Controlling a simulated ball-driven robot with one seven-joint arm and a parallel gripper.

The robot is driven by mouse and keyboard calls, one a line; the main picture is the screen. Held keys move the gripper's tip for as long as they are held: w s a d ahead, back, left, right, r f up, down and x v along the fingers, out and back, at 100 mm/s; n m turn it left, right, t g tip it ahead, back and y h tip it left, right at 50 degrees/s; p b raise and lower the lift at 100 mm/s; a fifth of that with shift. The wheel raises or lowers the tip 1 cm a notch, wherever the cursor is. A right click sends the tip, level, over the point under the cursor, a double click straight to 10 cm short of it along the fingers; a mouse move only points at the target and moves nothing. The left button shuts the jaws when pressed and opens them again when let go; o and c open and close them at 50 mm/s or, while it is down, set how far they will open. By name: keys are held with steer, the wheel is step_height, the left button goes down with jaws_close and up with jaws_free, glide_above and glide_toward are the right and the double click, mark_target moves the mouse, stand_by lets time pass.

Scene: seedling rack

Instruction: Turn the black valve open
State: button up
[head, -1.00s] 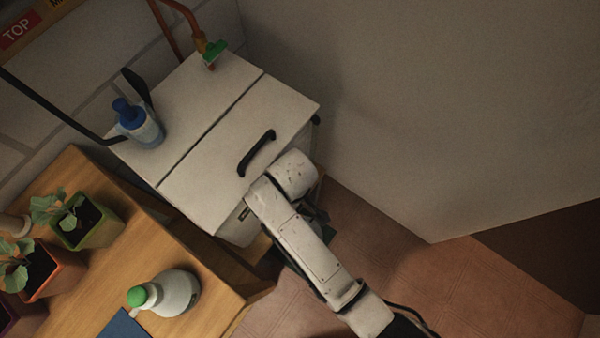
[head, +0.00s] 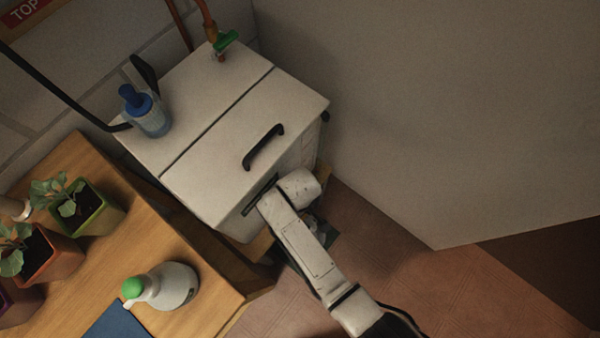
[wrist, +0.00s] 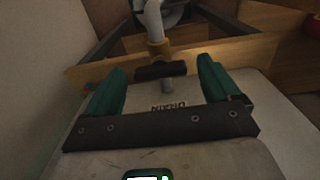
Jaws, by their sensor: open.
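The black valve shows in the wrist view as a short black bar handle (wrist: 161,71) on a pipe with a brass-coloured fitting (wrist: 158,48). My gripper (wrist: 162,66) is open, with one green finger to the left of the handle and one to the right. The handle lies between the fingertips with a gap on each side, and I see no contact. A label reading DRAIN (wrist: 168,106), upside down in this view, is on the pale surface near the valve. In the head view the valve is hidden, and my arm covers most of the gripper.
A white chest (head: 225,130) with a black lid handle (head: 264,147) stands by the wall. A green-handled tap (head: 227,40) and a blue-topped bottle (head: 147,112) are at its back. A wooden bench (head: 150,225) with pots and a green-capped bottle (head: 170,286) is at left.

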steer(key=shift+c, duration=0.4)
steer(key=c, duration=1)
steer(key=n+p, duration=0.1)
steer(key=n, duration=0.3)
steer(key=shift+r+n+p, duration=0.1)
steer(key=shift+n+p, duration=0.2)
steer(key=shift+p, duration=0.1)
steer(key=n+p, duration=0.1)
steer(key=n, duration=0.3)
steer(key=shift+n, duration=0.3)
steer(key=n+p, duration=0.1)
steer(key=n, duration=0.3)
steer(key=shift+n+p, duration=0.5)
steer(key=shift+n, duration=1.9)
